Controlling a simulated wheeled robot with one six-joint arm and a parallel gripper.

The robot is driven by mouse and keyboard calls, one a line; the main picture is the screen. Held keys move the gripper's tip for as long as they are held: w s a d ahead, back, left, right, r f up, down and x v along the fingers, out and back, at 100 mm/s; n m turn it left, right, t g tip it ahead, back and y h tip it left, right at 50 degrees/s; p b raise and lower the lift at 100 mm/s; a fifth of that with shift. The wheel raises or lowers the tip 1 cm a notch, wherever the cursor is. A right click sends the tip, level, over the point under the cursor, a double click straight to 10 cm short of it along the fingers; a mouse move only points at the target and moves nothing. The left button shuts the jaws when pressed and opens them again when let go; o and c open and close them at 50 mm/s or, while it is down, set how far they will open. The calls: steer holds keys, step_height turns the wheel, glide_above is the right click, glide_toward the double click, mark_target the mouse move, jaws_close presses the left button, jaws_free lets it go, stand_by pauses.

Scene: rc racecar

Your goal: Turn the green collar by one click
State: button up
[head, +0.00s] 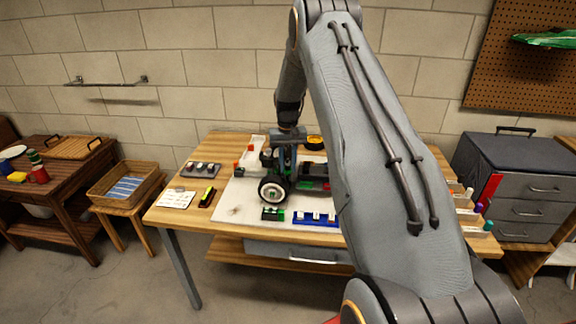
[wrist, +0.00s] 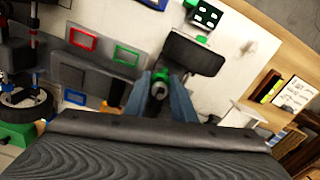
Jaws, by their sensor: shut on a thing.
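The racecar stands on a white mat (head: 240,207) on the workbench, with a large black wheel (head: 272,190) facing me. In the wrist view, a black wheel (wrist: 193,55) with green parts lies just beyond my fingers. The green collar (wrist: 159,88) shows as a small green ring around a dark shaft between my blue-grey fingertips. My gripper (wrist: 160,96) is shut on it, with one finger on each side. In the head view my gripper (head: 284,142) reaches down over the car, and the collar cannot be made out there.
A blue tray (head: 316,219) and a green block (head: 272,214) lie in front of the car. My arm hides the bench's right part.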

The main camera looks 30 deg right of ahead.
steer(key=m+b, duration=0.3)
steer(key=m, duration=0.1)
steer(key=shift+w+a+f+m+b, duration=0.1)
steer(key=shift+m+b, duration=0.2)
steer(key=shift+b, duration=0.05)
steer(key=shift+m+b, duration=1.2)
steer(key=shift+m, duration=1.1)
steer(key=o, duration=1.1)
steer(key=shift+c, duration=0.2)
steer(key=shift+r, duration=0.2)
steer(key=shift+r+b, duration=1.15)
steer(key=shift+r, duration=2.65)
